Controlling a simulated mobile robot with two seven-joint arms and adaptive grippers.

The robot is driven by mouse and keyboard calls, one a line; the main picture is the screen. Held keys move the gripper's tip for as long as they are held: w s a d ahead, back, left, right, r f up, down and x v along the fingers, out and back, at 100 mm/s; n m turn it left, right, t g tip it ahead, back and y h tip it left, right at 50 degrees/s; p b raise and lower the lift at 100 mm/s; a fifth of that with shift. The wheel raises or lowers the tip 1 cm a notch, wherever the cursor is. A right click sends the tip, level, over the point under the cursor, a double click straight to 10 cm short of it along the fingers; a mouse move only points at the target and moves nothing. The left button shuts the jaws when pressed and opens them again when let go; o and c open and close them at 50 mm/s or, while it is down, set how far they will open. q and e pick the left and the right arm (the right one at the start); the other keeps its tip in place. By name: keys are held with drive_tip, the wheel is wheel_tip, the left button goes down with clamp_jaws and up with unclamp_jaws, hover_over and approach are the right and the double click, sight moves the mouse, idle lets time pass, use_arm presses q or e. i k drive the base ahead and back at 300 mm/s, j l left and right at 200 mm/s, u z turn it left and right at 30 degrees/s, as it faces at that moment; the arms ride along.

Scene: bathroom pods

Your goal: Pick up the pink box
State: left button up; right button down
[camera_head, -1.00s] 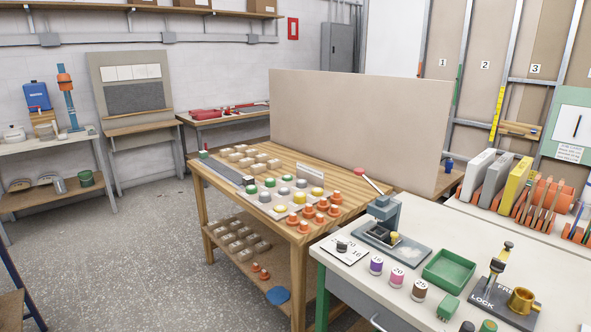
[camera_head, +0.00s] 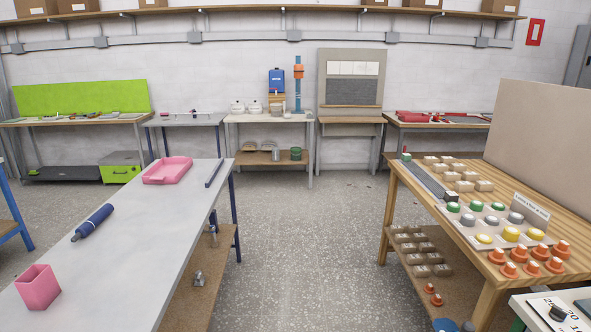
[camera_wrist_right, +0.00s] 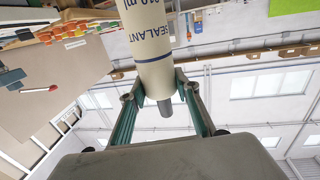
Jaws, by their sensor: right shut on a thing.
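The pink box (camera_head: 38,288), a small open-topped square container, stands upright at the near left end of the long light-grey table (camera_head: 135,265) in the head view. No gripper is near it in that view. My right gripper (camera_wrist_right: 159,88) shows only in the right wrist view, where its two fingers are closed around a cream tube marked SEALANT (camera_wrist_right: 155,45). The tube's dark grey tip shows between the fingers, and its other end runs out of the frame. My left gripper is in neither current view.
A dark blue cylindrical tool (camera_head: 93,222), a pink tray (camera_head: 167,170) and a dark bar (camera_head: 214,172) lie on the same table. Open speckled floor (camera_head: 305,235) separates it from the wooden table (camera_head: 392,186) with several coloured pieces at right.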

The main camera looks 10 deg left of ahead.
sight(38, 287)
drive_tip(key=u, duration=1.3)
